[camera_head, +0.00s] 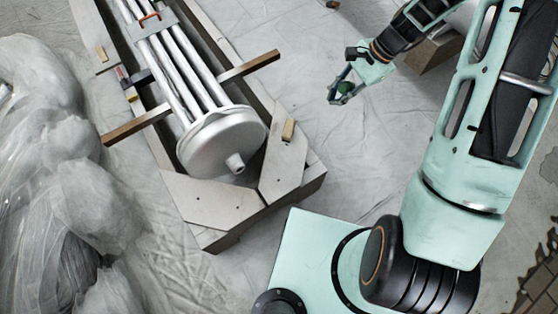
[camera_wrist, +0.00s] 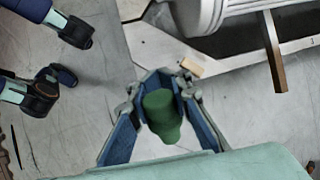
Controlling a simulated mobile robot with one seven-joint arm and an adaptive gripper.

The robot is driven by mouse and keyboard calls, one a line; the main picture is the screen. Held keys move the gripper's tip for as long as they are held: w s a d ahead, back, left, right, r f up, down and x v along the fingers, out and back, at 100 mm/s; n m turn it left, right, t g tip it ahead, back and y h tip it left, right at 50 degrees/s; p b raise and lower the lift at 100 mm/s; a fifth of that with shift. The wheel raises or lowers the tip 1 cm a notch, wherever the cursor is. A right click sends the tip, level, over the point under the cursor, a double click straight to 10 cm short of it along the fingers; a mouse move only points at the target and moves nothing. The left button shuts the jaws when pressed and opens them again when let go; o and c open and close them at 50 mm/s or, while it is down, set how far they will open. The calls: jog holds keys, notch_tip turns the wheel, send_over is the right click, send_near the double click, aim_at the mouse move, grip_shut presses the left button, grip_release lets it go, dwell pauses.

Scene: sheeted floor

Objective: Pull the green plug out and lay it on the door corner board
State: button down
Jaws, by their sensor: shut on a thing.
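My gripper (camera_head: 343,92) is up at the right of the crate in the head view, shut on the green plug (camera_head: 346,87). In the wrist view the plug (camera_wrist: 162,112) sits between the two blue-padded fingers (camera_wrist: 160,86). It is clear of the steel vessel (camera_head: 222,140). Pale corner boards cover the crate's near end, one on the right (camera_head: 284,162) and one on the left (camera_head: 205,200). I cannot tell which one is the door corner board. A small wooden block (camera_head: 288,129) lies on the right one; it also shows in the wrist view (camera_wrist: 191,67).
The vessel with its long tubes lies in the open crate. Wooden bars (camera_head: 137,126) and (camera_head: 249,66) stick out over both crate sides. Crumpled clear plastic (camera_head: 60,170) fills the left. The sheeted floor between crate and gripper is clear.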

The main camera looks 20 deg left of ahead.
jog(key=s+a+f+m+t+y+b, duration=0.15)
jog(key=a+f+m+b, duration=0.3)
jog(key=f, duration=0.65)
jog(key=a+f+m+y+b, duration=0.35)
jog(key=f+m+b, duration=0.2)
jog(key=f, duration=0.45)
jog(key=m+t+y+b, duration=0.3)
jog(key=m+b, duration=0.2)
jog(key=b, duration=0.2)
send_over(279, 165)
notch_tip(279, 165, down, 15)
jog(key=shift+t, duration=0.25)
notch_tip(279, 165, down, 7)
jog(key=b, duration=0.7)
jog(key=shift+a+f, duration=0.1)
jog(key=shift+f, duration=0.45)
jog(key=c, duration=1.7)
grip_release()
jog(key=v, duration=1.2)
jog(key=shift+a+r, duration=0.1)
jog(key=shift+r, duration=0.1)
